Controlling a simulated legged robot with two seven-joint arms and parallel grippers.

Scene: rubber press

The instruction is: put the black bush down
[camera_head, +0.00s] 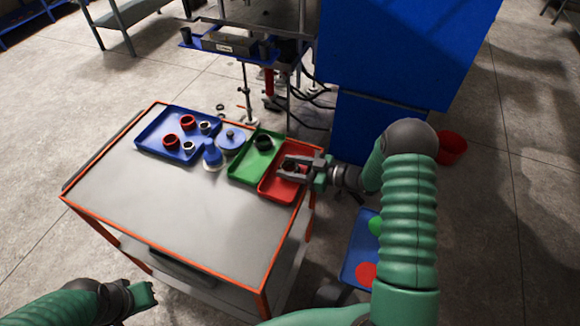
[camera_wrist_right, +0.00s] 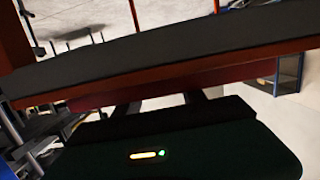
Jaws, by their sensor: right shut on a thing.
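My right gripper (camera_head: 292,168) is over the red tray (camera_head: 272,188) at the right end of the table. It is shut on a small dark ring-shaped piece, the black bush (camera_head: 288,166), mostly hidden by the fingers. I cannot tell whether the bush touches the tray. Another black bush (camera_head: 263,142) sits in the green tray (camera_head: 243,172) just left of the red one. In the right wrist view, a dark band with an orange edge (camera_wrist_right: 170,50) hides the fingertips and the bush. My left gripper (camera_head: 143,295) is at the lower left, away from the table; its jaws are unclear.
A blue tray (camera_head: 150,146) holds red rings (camera_head: 171,141) and metal-and-black bushes. A blue-and-white bottle (camera_head: 212,156) and a blue round container (camera_head: 232,139) stand beside it. The table's front (camera_head: 190,225) is bare. A blue machine cabinet (camera_head: 400,60) stands behind.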

